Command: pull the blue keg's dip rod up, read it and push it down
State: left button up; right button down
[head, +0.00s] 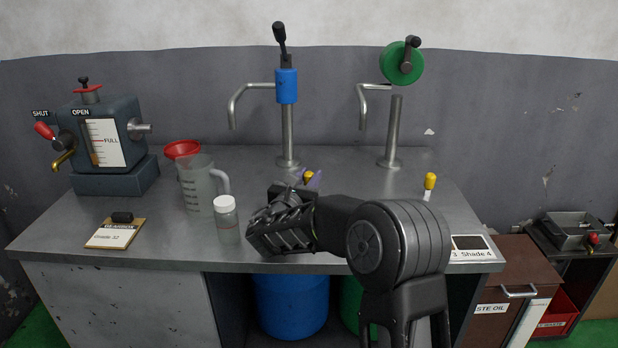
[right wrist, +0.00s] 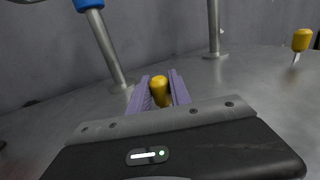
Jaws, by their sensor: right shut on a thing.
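The blue keg (head: 290,303) stands under the bench, its upper part hidden by the worktop. A yellow knob (head: 308,176), the dip rod's top, sits at the bench surface in front of the blue-banded pump. My right gripper (head: 312,180) is shut on this knob. The right wrist view shows the yellow knob (right wrist: 159,88) between the two purple fingers (right wrist: 159,94). The rod below the knob is hidden, so no reading shows. A second yellow knob (head: 430,181) on a pale stem stands to the right, also in the right wrist view (right wrist: 302,40). My left gripper is not in view.
A blue-banded pump (head: 287,90) and a green-wheeled pump (head: 395,125) rise at the back. A clear jug (head: 198,185), red funnel (head: 182,149), capped bottle (head: 226,220) and clipboard (head: 115,233) stand left of my arm. A dark gauge box (head: 105,140) is far left.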

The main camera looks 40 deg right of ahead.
notch_tip(320, 180, up, 24)
jog(key=p, duration=1.3)
jog(key=shift+f, duration=0.2)
jog(key=c, duration=1.2)
grip_release()
jog(key=shift+f, duration=0.1)
jog(key=b+v, duration=0.1)
jog(key=v, duration=0.6)
jog(key=shift+s+a, duration=0.25)
jog(key=shift+a, duration=0.1)
